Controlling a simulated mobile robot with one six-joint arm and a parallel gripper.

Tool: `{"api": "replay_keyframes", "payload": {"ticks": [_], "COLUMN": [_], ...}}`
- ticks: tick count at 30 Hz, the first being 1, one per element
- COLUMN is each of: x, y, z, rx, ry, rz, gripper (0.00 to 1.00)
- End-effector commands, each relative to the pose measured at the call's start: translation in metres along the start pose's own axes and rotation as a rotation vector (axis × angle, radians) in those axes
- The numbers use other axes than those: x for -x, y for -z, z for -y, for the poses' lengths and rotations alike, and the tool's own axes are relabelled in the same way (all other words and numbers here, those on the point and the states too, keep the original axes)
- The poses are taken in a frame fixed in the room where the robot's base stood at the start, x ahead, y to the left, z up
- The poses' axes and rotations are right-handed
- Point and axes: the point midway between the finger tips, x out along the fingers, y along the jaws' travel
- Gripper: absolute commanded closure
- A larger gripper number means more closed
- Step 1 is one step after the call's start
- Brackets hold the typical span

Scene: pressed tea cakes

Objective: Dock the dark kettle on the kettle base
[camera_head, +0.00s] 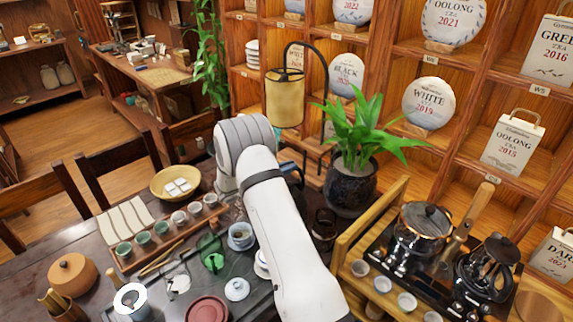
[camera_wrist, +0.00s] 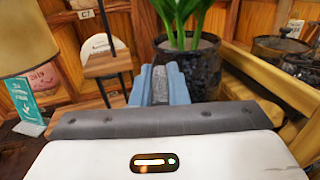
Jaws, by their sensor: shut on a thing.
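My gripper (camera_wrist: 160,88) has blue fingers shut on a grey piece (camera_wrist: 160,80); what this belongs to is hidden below. In the head view my white arm covers most of the gripper, and only a bit of blue shows beside it. A dark pot with a black lid and knob (camera_head: 488,268) stands at the right on the black tray. A shiny pot with a dark lid (camera_head: 424,232) stands left of it. A small dark vessel (camera_head: 324,226) shows between my arm and the plant. I cannot tell which is the dark kettle, nor make out the kettle base.
A potted plant (camera_head: 352,186) stands close to my gripper, with a lamp (camera_head: 285,98) behind. A wooden stand (camera_head: 352,242) with small cups borders the tray. Cups, a bowl (camera_head: 162,188) and tea ware crowd the table left of my arm. Shelves rise behind.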

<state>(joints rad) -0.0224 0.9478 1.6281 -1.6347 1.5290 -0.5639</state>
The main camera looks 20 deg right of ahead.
Motion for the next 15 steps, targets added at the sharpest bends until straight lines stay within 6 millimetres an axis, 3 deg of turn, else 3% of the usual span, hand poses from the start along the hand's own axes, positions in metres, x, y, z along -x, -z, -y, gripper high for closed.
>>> {"api": "replay_keyframes", "payload": {"ticks": [6,15], "x": [-0.0007,-0.0011], "y": [0.0125,0.0136], "z": [-0.0004,-0.0003], "rx": [-0.004,-0.004], "ry": [0.001,0.002], "rz": [0.003,0.003], "gripper": [1.00,1.00]}}
